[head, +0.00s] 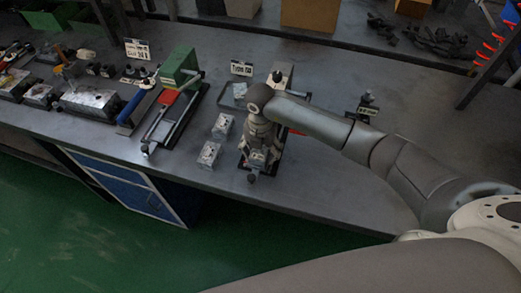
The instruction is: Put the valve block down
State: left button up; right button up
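My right gripper (257,146) points down over a dark fixture (272,166) on the grey workbench. A small light grey valve block (258,158) shows right at its fingertips, partly covered by the gripper. I cannot tell whether the fingers are closed on it or whether it rests on the fixture. Two more light grey valve blocks stand on the bench just left of the gripper, one farther back (223,124) and one nearer the front (209,154). My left gripper is not in view.
A green block on a red-and-black fixture (179,69) stands to the left. Tools and metal parts fill the far left. The bench (188,165) is bare near its front edge.

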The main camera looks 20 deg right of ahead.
jog(key=shift+s, duration=0.15)
jog(key=shift+r, duration=0.2)
jog(key=shift+r+p, duration=0.5)
jog(key=shift+p, duration=0.15)
notch_tip(320, 180, up, 12)
jog(key=b, duration=0.3)
jog(key=shift+w, duration=0.2)
jog(key=shift+f, duration=0.1)
